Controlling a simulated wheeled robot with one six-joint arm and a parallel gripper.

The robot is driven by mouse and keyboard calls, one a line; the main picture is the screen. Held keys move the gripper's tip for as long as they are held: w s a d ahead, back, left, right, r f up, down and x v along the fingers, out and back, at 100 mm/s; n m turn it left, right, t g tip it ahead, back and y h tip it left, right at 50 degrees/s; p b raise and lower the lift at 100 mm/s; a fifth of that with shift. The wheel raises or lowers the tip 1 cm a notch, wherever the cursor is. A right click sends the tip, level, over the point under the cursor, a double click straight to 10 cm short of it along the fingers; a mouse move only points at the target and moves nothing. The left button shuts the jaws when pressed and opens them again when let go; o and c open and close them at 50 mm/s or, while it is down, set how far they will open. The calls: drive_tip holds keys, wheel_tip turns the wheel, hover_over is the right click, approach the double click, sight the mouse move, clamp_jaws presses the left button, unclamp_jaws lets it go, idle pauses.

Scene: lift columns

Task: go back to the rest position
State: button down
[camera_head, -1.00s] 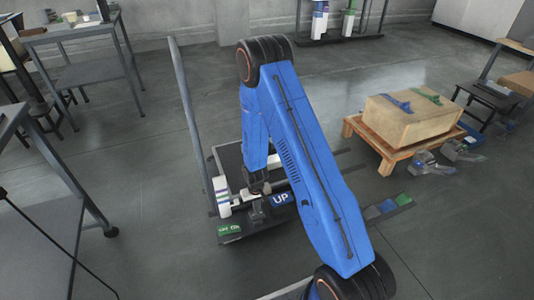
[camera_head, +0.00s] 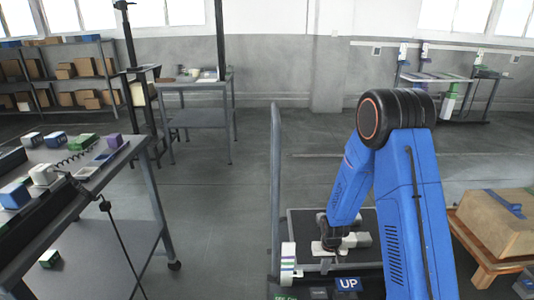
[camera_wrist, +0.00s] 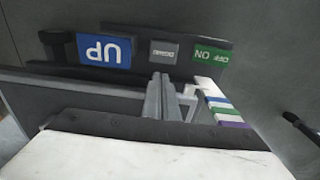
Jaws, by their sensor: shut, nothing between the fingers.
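My gripper (camera_head: 324,264) hangs at the end of my blue arm, low over the dark lift platform in the head view. In the wrist view my gripper's fingers (camera_wrist: 170,92) are together with nothing between them. The UP button also shows in the head view (camera_head: 348,284). A white post with coloured bands (camera_head: 288,264) stands beside the panel. I cannot tell how far the fingertips are from the panel.
A tall grey upright (camera_head: 276,180) rises at the platform's left. A workbench with small blocks (camera_head: 150,185) stands at left. A large box (camera_head: 497,222) sits on a wooden pallet (camera_head: 468,250) at right. Open floor (camera_head: 215,210) lies between bench and platform.

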drive_tip(key=s+d+r+t, duration=0.1)
drive_tip(key=s+r, duration=0.2)
drive_tip(key=r, duration=0.6)
drive_tip(key=s+d+r, duration=0.1)
drive_tip(key=s+r, duration=0.2)
drive_tip(key=r, duration=0.7)
drive_tip(key=s+d+r+t, duration=0.1)
drive_tip(key=s+r, duration=0.3)
drive_tip(key=r, duration=0.5)
drive_tip(key=s+d+r+t, duration=0.1)
drive_tip(key=s+r, duration=0.6)
drive_tip(key=s, duration=0.4)
drive_tip(key=s+r+t, duration=0.1)
drive_tip(key=s+r, duration=0.6)
drive_tip(key=s, duration=0.4)
drive_tip(key=shift+d, duration=0.4)
